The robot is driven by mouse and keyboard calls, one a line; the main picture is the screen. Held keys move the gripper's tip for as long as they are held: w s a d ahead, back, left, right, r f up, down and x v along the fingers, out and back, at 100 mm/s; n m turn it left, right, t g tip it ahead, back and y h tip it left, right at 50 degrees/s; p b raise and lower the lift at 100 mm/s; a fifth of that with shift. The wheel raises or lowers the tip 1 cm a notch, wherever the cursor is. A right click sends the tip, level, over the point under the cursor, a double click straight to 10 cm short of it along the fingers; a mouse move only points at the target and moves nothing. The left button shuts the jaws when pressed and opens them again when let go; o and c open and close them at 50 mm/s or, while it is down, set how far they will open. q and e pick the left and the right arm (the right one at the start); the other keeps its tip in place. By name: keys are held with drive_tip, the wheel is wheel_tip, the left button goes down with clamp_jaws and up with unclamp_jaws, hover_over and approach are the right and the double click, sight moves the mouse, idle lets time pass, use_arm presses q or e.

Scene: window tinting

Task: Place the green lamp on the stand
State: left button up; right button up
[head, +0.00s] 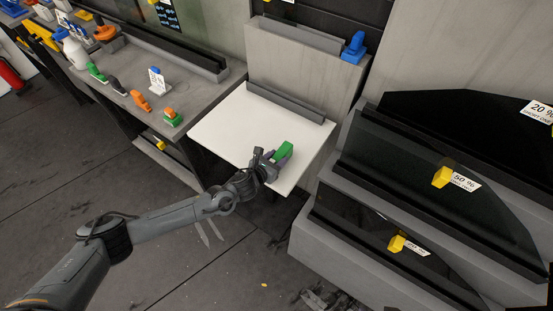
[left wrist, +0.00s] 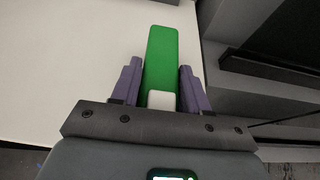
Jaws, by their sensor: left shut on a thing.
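The green lamp (head: 284,152) is a small green block at the right side of the white stand top (head: 235,122). In the left wrist view the lamp (left wrist: 160,62) is a long green bar with a white block at its near end, lying between my two fingers. My left gripper (head: 268,162) is shut on it, over the right part of the white top. In the left wrist view the fingers of my left gripper (left wrist: 160,88) flank the lamp. I cannot tell whether the lamp touches the white surface. My right gripper is not in view.
A grey rail (head: 290,103) lies along the back of the white top. A grey bench (head: 135,85) at the left holds several small tools and bottles. Tinted panels with yellow blocks (head: 442,177) stand on stepped racks at the right. A blue tool (head: 354,47) sits on a ledge behind.

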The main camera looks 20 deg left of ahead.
use_arm(q)
drive_tip(key=shift+f, duration=0.25)
drive_tip(key=o, duration=1.3)
drive_tip(key=shift+r, duration=0.1)
